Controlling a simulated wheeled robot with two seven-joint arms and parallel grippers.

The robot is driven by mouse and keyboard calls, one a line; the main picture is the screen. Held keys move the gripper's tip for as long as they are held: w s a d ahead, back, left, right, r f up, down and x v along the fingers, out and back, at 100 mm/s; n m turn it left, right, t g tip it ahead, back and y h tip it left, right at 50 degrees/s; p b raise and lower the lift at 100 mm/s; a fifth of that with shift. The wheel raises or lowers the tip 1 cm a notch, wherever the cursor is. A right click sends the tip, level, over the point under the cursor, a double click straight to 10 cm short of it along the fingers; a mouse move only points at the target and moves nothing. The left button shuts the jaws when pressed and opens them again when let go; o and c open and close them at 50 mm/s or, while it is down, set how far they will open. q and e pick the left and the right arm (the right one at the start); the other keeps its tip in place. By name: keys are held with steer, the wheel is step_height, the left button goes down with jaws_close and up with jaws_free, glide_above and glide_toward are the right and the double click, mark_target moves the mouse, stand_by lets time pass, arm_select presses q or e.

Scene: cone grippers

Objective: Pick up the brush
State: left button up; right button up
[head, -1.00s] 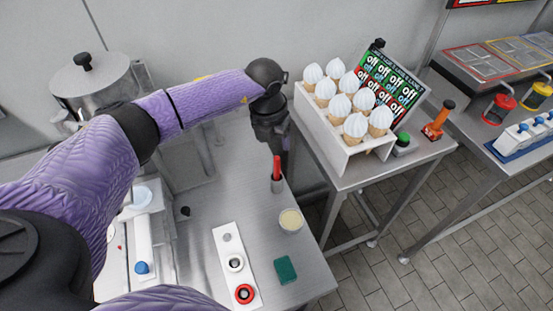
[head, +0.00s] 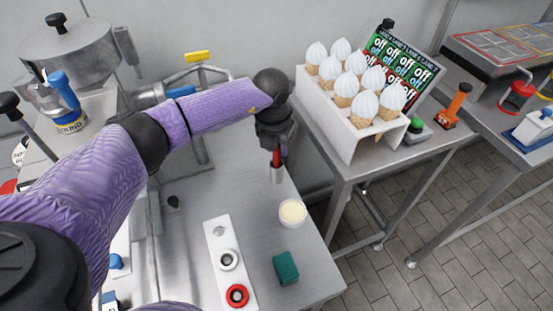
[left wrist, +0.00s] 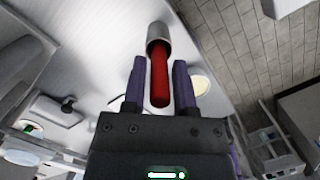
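The brush (head: 277,157) shows as a red handle with a grey metal-looking cylinder at its lower end, upright on the steel table. My left gripper (head: 276,148) is above it, with the top of the handle hidden by the gripper. In the left wrist view the red handle (left wrist: 159,80) lies between the two purple fingers of my left gripper (left wrist: 159,75). Gaps show on both sides of the handle, so the gripper is open around it. I cannot tell whether the grey cylinder is part of the brush or a holder. My right gripper is not in view.
A cream-filled round cup (head: 292,213) stands close to the brush. A green sponge (head: 286,268) and a white strip with rings (head: 222,255) lie nearer me. A white cone rack (head: 345,135) stands on the right-hand table. Bare table (head: 185,235) lies left of the strip.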

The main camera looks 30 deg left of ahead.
arm_select(q)
jaws_close()
step_height(320, 180, up, 10)
steer(key=shift+p, duration=0.85)
